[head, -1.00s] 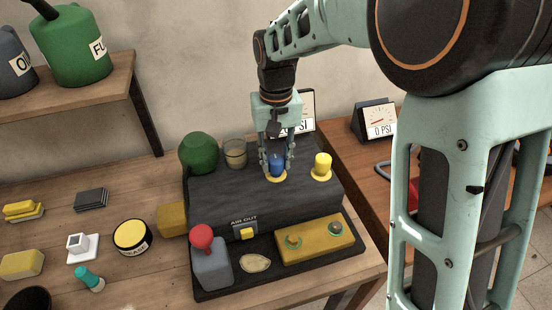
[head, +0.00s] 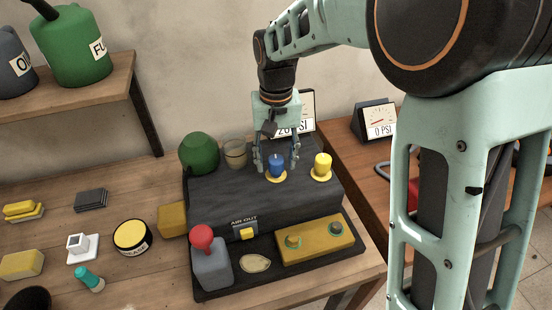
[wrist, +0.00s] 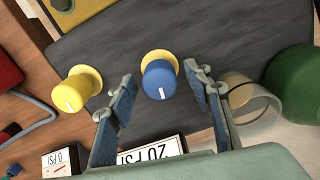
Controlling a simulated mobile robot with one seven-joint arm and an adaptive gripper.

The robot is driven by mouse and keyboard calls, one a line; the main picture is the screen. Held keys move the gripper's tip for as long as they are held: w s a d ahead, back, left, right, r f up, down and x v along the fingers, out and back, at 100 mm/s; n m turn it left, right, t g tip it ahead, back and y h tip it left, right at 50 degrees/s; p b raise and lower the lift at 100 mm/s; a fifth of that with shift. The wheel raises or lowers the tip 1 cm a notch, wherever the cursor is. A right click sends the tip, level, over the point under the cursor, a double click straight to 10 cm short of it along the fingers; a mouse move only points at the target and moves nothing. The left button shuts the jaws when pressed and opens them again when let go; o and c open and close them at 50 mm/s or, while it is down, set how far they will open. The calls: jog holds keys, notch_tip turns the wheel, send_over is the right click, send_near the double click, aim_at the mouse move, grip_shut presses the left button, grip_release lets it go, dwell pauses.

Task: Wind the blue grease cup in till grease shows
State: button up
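The blue grease cup (head: 277,161) stands upright on top of the dark machine block (head: 215,195), with a yellow ring around its base. In the wrist view the blue cup (wrist: 158,80) shows a white mark on its top edge, pointing toward the picture's bottom. My gripper (head: 276,168) is open, pointing down, with one finger on each side of the cup. In the wrist view, clear gaps show between the cup and both finger pads (wrist: 160,76). I cannot tell grease from the yellow ring.
A yellow cup (head: 322,164) stands close to the right of the blue one. A green dome (head: 198,152) and a glass jar (head: 235,154) stand at the left back. A gauge (wrist: 152,150) reading 20 PSI stands behind. A red-knobbed lever (head: 202,237) is in front.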

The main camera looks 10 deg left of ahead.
aim_at(276, 159)
notch_tip(276, 159, up, 12)
dwell(0.6)
